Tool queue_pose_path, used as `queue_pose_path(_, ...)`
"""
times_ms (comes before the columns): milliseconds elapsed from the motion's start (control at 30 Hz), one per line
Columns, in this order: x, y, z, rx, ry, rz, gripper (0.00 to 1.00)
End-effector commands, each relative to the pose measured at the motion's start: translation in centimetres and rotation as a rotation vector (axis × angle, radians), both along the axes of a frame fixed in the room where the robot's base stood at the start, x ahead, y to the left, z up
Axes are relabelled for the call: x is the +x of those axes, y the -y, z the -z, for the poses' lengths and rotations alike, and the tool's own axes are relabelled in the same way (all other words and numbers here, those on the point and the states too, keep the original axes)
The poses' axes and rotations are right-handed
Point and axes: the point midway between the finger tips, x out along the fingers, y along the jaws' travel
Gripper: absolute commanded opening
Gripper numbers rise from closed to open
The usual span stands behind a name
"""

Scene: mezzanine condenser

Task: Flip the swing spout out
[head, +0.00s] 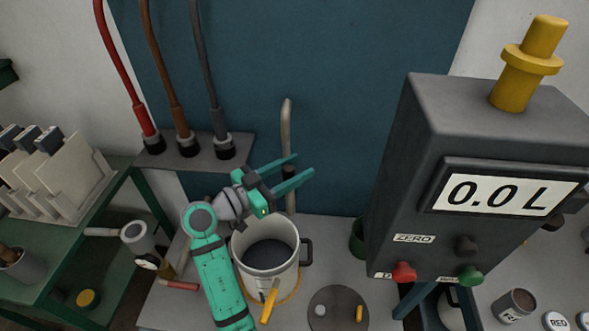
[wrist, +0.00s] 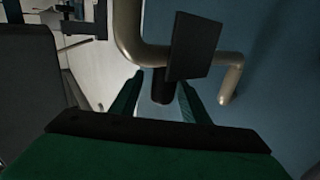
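The swing spout looks to be the bent metal pipe (head: 287,130) standing in front of the blue panel in the head view. In the wrist view the pipe (wrist: 235,66) runs across the top and turns down at the right. A dark flat plate (wrist: 195,45) hides part of it. A dark stub (wrist: 162,88) hangs below the pipe. My gripper (head: 305,164) is open beside the pipe. In the wrist view my gripper (wrist: 160,80) has one finger on each side of the stub; I cannot tell whether they touch it.
A dark meter box (head: 420,150) reading 0.0 L stands at right. Three hoses (head: 165,75) end on a shelf at left. A round disc (head: 338,312) lies at the front.

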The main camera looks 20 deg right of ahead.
Motion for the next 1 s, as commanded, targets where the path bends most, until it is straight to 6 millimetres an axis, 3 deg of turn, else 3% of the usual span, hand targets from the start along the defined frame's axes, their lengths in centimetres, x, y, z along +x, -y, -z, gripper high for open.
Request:
queue_pose_path(267, 0.1, 0.0, 0.3, 0.002, -0.005, -0.003, 0.43)
queue_pose_path(433, -0.1, -1.1, 0.3, 0.001, -0.004, -0.005, 0.43)
queue_pose_path(800, -2.0, -7.5, 0.2, 0.002, -0.004, -0.007, 0.43)
queue_pose_path(1000, -2.7, -9.8, 0.2, 0.001, -0.003, -0.005, 0.43)
